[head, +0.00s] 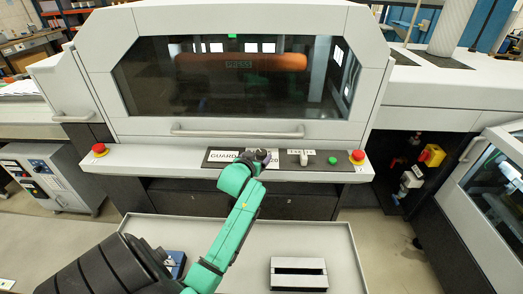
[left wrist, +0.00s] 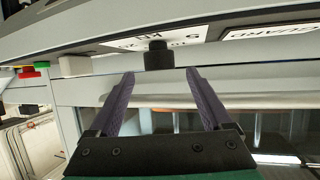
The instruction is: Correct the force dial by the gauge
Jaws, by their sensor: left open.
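My left gripper (head: 258,157) is at the control ledge on the front of the machine and covers part of a panel there. In the left wrist view its two purple fingers (left wrist: 160,76) are apart, with nothing between them. A black knob (left wrist: 158,55), likely the force dial, sits just beyond the fingertips, roughly centred between them. A white scale plate (left wrist: 178,37) with numbers and "KN" is behind the knob, seen upside down. Its setting is not readable. I cannot make out a gauge in either view. My right gripper is not in view.
The ledge also carries a pale T-shaped switch (head: 304,158), a green button (head: 333,161) and red stop buttons (head: 99,149) (head: 357,156). A guard window (head: 240,95) with a long handle (head: 237,133) is above. A pale tray (head: 310,235) with a slotted block (head: 299,274) is below.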

